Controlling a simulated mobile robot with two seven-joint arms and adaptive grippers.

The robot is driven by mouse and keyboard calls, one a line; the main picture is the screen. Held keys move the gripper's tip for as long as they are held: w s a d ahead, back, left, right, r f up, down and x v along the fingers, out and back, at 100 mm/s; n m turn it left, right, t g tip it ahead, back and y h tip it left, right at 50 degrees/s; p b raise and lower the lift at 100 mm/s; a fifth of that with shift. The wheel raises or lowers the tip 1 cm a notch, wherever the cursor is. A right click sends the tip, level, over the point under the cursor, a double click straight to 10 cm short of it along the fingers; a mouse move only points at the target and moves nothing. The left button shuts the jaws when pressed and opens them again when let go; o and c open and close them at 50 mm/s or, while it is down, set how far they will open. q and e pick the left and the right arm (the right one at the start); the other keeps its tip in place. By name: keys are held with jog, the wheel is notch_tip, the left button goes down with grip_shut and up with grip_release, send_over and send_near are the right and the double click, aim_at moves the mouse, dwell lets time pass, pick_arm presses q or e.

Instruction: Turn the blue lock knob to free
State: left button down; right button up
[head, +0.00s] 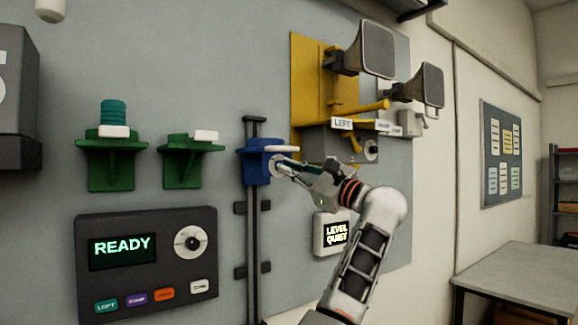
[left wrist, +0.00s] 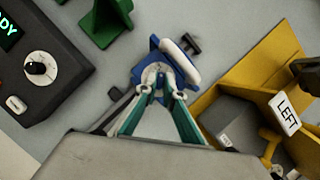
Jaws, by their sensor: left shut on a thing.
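The blue carriage (head: 255,166) sits on a dark vertical rail on the wall, with a white handset-like bar (head: 282,149) on top. In the left wrist view the blue carriage (left wrist: 150,58) is at the top middle, beside the white bar (left wrist: 180,62). Its pale round lock knob (left wrist: 157,72) is on the front face, partly hidden by the fingers. My left gripper (head: 279,166) reaches it from the right; its fingertips (left wrist: 160,84) are shut on the knob. The knob's pointer and any lock marking cannot be made out. My right gripper is not in view.
A dark panel (head: 148,290) reading READY is at lower left, below two green brackets (head: 111,165). A yellow board (head: 309,70) with horns and a LEFT label is close to the right of the carriage.

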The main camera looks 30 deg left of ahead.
pick_arm(q)
jog(key=shift+n+g+p, duration=0.45)
jog(key=shift+n+g, duration=0.15)
jog(key=shift+n, duration=0.4)
jog(key=shift+h, duration=0.3)
jog(key=c, duration=2.2)
grip_release()
jog(key=shift+o, duration=0.2)
jog(key=shift+d, duration=0.15)
jog(key=v, duration=1.1)
jog(key=shift+d+f, duration=0.2)
jog(key=shift+d, duration=0.15)
